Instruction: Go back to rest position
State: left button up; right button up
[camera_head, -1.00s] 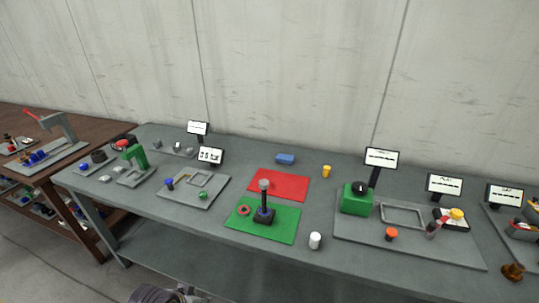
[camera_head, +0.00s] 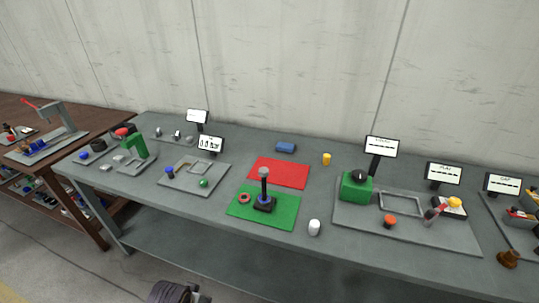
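Neither of my grippers shows plainly on the table. A dark rounded part (camera_head: 178,292) shows at the bottom edge, left of centre, in front of the table; it looks like part of my own body, and I cannot tell which part. A screw jack (camera_head: 264,192) with a dark base and grey top stands upright on the green mat (camera_head: 281,219). A red ring (camera_head: 244,198) lies on the same mat, left of the jack and apart from it. Nothing is seen held.
The grey table (camera_head: 330,262) runs across the view. A red mat (camera_head: 279,173), blue block (camera_head: 286,147), yellow cylinder (camera_head: 326,159) and white cylinder (camera_head: 314,228) are near the middle. Grey fixtures with signs stand left and right. A brown table (camera_head: 95,122) is at far left.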

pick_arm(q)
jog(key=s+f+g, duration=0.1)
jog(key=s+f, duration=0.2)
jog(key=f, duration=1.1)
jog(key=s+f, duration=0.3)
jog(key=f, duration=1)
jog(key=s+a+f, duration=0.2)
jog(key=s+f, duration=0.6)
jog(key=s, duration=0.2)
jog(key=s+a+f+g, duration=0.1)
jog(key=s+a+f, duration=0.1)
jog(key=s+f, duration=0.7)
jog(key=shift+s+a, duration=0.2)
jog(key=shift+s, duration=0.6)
